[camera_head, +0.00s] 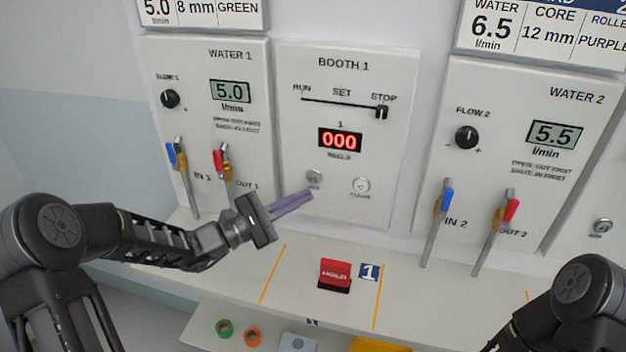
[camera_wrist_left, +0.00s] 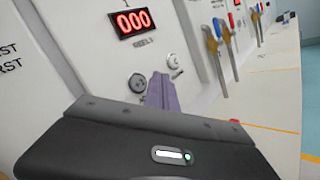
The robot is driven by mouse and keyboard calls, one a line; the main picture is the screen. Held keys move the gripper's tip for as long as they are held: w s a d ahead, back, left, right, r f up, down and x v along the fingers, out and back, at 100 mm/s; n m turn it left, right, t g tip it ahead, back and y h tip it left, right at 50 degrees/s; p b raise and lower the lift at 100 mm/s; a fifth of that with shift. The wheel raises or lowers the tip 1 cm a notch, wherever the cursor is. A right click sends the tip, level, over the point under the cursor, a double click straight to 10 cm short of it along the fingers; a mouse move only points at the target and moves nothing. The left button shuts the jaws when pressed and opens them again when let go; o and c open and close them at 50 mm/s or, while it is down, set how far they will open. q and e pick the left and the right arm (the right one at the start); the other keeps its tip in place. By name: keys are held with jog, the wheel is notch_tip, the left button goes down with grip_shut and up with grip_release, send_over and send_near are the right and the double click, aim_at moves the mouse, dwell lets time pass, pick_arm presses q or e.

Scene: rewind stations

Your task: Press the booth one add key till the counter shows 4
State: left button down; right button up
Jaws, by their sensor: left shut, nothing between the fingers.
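The booth 1 panel (camera_head: 300,215) stands between two water panels. Its red counter (camera_head: 340,140) reads 000, and the same counter (camera_wrist_left: 133,22) reads 000 in the left wrist view. The add key (camera_head: 314,176) is a round silver button below the counter; it also shows in the left wrist view (camera_wrist_left: 137,83). A second round key, labelled clear (camera_head: 361,186), sits to its right. My left gripper (camera_head: 311,195) is shut and empty, its fingertips just below the add key; I cannot tell whether they touch the panel. My right gripper is out of view.
The slide switch (camera_head: 381,112) above the counter is at STOP. Blue and red valve handles stick out at both water panels. A red block (camera_head: 335,273) stands on the shelf below, between orange lines. A lower shelf holds green (camera_head: 224,328) and orange (camera_head: 252,337) rings.

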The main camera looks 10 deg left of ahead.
aim_at(313, 178)
pick_arm(q)
jog(key=shift+w+d+b, duration=0.15)
jog(key=shift+w+b, duration=0.25)
jog(key=shift+w, duration=1.05)
jog(key=shift+w, duration=0.1)
dwell(0.9)
jog(key=shift+w, duration=0.35)
jog(key=shift+w+b, duration=0.35)
jog(key=shift+b, duration=0.15)
dwell(0.4)
jog(key=shift+s, duration=0.8)
jog(key=shift+s, duration=0.1)
